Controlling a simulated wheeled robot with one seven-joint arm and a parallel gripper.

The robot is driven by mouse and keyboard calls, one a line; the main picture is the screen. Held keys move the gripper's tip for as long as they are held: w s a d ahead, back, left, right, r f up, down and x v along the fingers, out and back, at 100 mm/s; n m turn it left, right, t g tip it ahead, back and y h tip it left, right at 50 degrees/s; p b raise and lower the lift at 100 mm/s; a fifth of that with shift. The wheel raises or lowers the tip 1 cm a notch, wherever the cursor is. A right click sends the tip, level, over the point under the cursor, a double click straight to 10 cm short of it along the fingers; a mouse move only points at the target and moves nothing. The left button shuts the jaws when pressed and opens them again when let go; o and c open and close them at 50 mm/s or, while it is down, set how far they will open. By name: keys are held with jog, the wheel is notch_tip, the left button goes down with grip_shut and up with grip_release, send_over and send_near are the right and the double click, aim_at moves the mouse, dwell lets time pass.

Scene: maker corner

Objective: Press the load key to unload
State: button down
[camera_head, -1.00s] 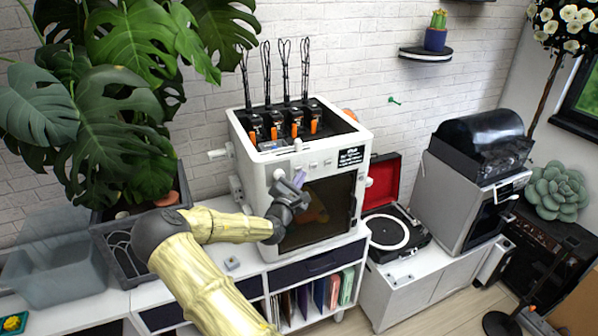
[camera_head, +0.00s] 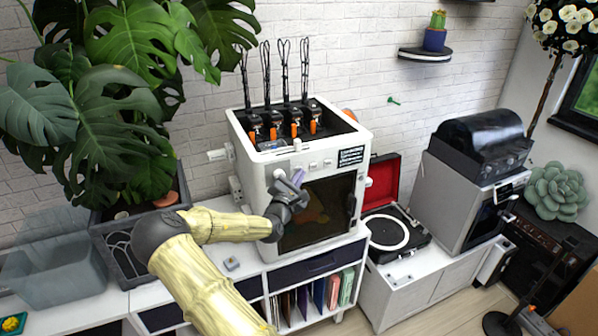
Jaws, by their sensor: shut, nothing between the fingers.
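The white machine (camera_head: 257,185) stands on the white cabinet, with a dark window (camera_head: 318,212) in its front. A small display (camera_head: 351,156) with light lines of text is at the upper right of its front. A row of small pale keys (camera_head: 313,164) runs to the left of the display; their labels are too small to read, so I cannot tell which is the load key. My gripper (camera_head: 296,180) is shut and empty at the upper left of the front, just below the key row. I cannot tell whether its tip touches the machine.
Several black filament units with orange levers (camera_head: 296,130) and tall black stalks are on the machine's top. A large leafy plant (camera_head: 110,110) crowds the left. A record player (camera_head: 395,232) with a red lid stands to the right. A small block (camera_head: 232,264) lies on the cabinet.

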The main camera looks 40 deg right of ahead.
jog(key=shift+s, duration=0.2)
jog(key=shift+s+a, duration=0.2)
jog(key=shift+s, duration=0.4)
jog(key=s, duration=0.2)
jog(key=s+a, duration=0.1)
jog(key=s, duration=0.1)
jog(key=shift+s+a, duration=0.1)
jog(key=shift+s, duration=0.3)
dwell(0.7)
